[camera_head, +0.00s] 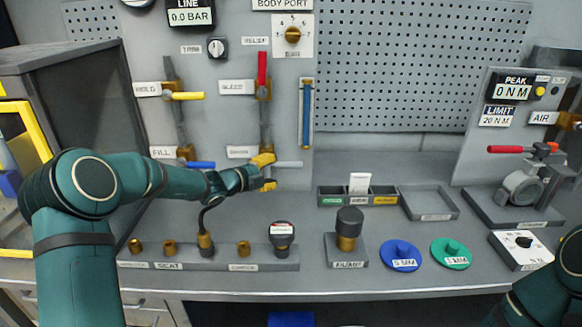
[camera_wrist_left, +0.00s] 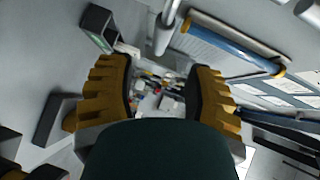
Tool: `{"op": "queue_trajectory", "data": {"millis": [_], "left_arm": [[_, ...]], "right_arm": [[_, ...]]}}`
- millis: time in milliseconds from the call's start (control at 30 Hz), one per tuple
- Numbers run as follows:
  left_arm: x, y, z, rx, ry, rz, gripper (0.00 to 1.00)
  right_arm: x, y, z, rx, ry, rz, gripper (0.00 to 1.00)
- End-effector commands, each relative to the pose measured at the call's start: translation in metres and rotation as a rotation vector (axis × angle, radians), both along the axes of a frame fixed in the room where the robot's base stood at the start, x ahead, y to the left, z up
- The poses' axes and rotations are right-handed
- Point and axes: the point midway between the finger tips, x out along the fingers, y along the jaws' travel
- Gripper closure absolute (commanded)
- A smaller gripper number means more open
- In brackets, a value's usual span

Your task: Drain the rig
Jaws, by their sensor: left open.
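The rig panel (camera_head: 215,110) stands upright at the back left. Its LINE display (camera_head: 191,16) reads 0.0 BAR. A valve with a pale grey handle (camera_head: 289,163) sits low on the panel by a small label that is hard to read; the handle points right. My left gripper (camera_head: 265,172) is open, with its yellow fingers over this valve's body; contact cannot be told. In the left wrist view, the open fingers (camera_wrist_left: 162,92) have nothing visibly held, and a pale handle (camera_wrist_left: 166,28) lies beyond them. My right gripper is out of view.
The red BLEED handle (camera_head: 262,68) points up. The yellow HOLD handle (camera_head: 187,96) and blue FILL handle (camera_head: 201,164) point right. A blue sight tube (camera_head: 306,105) is right of the valves. Fittings stand on a rack (camera_head: 215,265) below my left arm.

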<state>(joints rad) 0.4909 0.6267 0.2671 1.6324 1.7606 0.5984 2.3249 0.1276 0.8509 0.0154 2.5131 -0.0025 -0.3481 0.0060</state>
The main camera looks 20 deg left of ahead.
Motion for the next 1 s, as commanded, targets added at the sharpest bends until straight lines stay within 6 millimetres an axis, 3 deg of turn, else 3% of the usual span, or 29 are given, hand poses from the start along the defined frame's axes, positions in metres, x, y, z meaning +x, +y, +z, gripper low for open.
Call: {"op": "queue_trajectory", "data": {"millis": [200, 400, 900, 1000], "left_arm": [[0.037, -0.023, -0.009, -0.003, -0.001, -0.002, 0.48], [0.062, -0.036, -0.013, -0.001, -0.001, -0.001, 0.48], [0.073, -0.042, -0.016, 0.0, 0.0, 0.0, 0.45], [0.073, -0.042, -0.016, 0.0, 0.0, 0.0, 0.81]], "right_arm": [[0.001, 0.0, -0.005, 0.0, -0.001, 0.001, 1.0], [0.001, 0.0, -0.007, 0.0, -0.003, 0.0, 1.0], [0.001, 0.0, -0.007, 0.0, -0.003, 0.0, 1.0], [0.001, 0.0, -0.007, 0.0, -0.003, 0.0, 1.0]]}}
